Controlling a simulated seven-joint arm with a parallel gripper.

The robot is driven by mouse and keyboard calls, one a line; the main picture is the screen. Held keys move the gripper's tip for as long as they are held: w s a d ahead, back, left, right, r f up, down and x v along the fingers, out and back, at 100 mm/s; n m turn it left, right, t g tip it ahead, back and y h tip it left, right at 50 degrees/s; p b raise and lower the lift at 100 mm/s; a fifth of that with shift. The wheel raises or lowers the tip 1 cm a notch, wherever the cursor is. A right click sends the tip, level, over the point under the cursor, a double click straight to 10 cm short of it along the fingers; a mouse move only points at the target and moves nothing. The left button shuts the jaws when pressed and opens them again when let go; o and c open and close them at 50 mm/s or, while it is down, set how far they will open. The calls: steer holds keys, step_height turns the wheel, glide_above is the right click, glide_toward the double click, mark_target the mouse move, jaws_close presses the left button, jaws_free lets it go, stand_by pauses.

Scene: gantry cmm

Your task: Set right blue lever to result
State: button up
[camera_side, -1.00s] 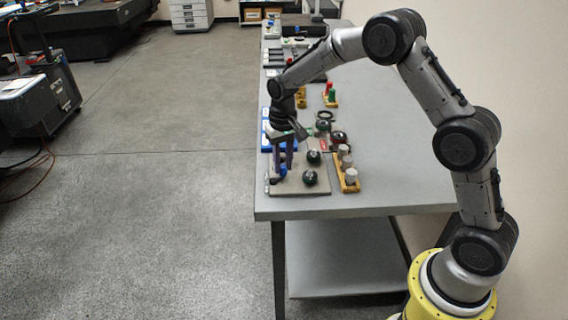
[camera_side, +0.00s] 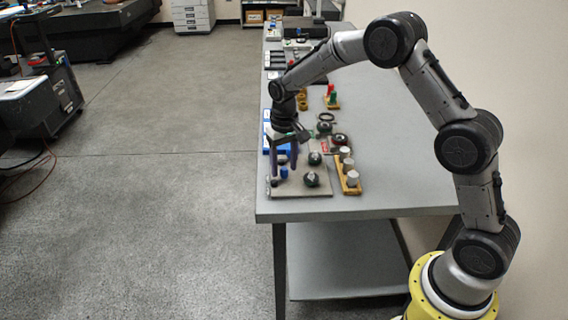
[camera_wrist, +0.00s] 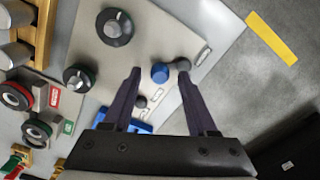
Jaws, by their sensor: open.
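The blue lever (camera_wrist: 160,73) shows its round blue top on a beige panel (camera_wrist: 150,40) in the wrist view. A dark round knob (camera_wrist: 182,64) is close beside it, and another (camera_wrist: 140,101) is lower left. Small printed labels (camera_wrist: 202,57) lie along the panel's edge; their words are too small to read. In the side view the blue lever (camera_side: 284,173) stands near the panel's left side. My gripper (camera_side: 283,176) is open, pointing down, with its fingers on either side of the lever. Contact with the lever cannot be told. The lever's base is hidden.
Two black dials (camera_wrist: 115,27) are on the panel beside the lever. A yellow rack (camera_side: 348,172) with grey cylinders stands to its right. Red and green ringed buttons (camera_side: 340,140) and a blue tray (camera_side: 268,140) are behind. The right of the table is clear.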

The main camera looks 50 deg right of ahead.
steer(key=shift+r, duration=0.1)
step_height(320, 180, up, 14)
stand_by(0.5)
step_height(320, 180, up, 9)
steer(key=t, duration=0.2)
glide_above(284, 168)
steer(key=s+a, duration=0.1)
steer(key=s, duration=0.4)
steer(key=s+a+r+t, duration=0.1)
steer(key=s+r, duration=0.1)
steer(key=s, duration=0.3)
steer(key=s+r+t, duration=0.1)
steer(key=s+r, duration=0.2)
steer(key=s, duration=0.1)
steer(key=s+f+n+t, duration=0.1)
steer(key=s+f+n, duration=0.15)
steer(key=s, duration=1.05)
steer(key=s+f+n, duration=0.1)
steer(key=s+f, duration=0.4)
steer(key=f, duration=0.2)
steer(key=shift+s+a+f+t, duration=0.15)
steer(key=shift+a+f+t, duration=0.15)
steer(key=shift+a, duration=0.15)
